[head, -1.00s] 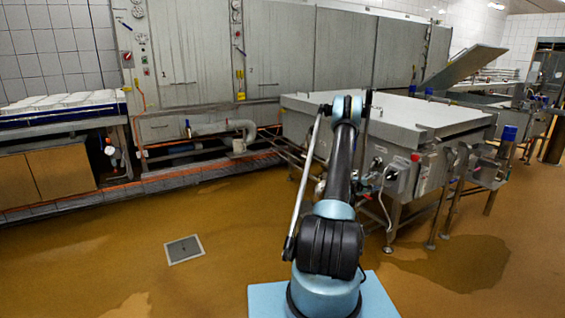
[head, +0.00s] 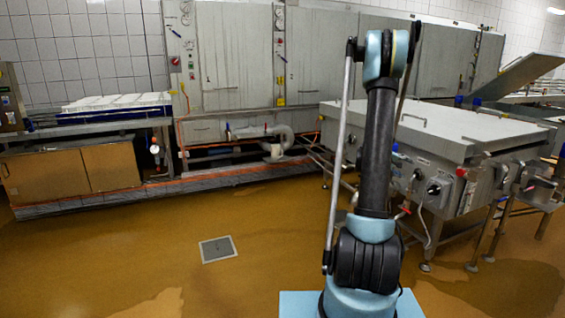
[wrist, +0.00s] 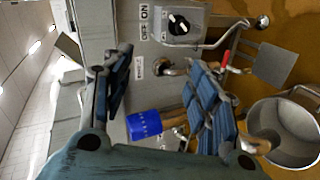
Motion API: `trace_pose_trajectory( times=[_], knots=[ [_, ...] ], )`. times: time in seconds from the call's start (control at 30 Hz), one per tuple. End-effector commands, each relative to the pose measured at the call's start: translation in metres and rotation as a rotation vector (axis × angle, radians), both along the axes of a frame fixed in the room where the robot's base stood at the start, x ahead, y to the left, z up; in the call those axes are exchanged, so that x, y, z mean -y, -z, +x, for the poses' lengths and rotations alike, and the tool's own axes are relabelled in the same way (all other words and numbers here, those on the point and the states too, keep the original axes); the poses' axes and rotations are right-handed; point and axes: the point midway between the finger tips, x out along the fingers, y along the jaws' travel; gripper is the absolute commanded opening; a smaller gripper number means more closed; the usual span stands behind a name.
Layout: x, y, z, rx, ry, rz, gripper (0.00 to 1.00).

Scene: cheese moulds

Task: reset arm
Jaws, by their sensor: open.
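My arm stands in the middle right of the head view, bent upward with its top joint high in front of the grey cabinets. My gripper does not show in the head view. In the wrist view my gripper (wrist: 161,68) is open, with its two blue padded fingers apart and nothing between them.
A steel machine with a flat lid (head: 450,125) stands right of and behind my arm. A bench with white moulds (head: 118,101) is at the left. Grey cabinets (head: 238,60) line the back. The brown floor around the drain (head: 218,249) is clear. A round steel vessel (wrist: 285,132) shows in the wrist view.

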Motion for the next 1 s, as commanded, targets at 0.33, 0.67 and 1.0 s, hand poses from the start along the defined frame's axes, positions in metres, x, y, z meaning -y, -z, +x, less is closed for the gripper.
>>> trace_pose_trajectory(
  times=[0.33, 0.67, 1.0],
  knots=[
    [-0.062, -0.039, -0.056, 0.021, 0.017, 0.179, 0.54],
    [-0.123, -0.059, -0.121, 0.025, 0.031, 0.352, 0.54],
    [-0.185, -0.062, -0.197, 0.008, 0.043, 0.531, 0.54]
  ],
)
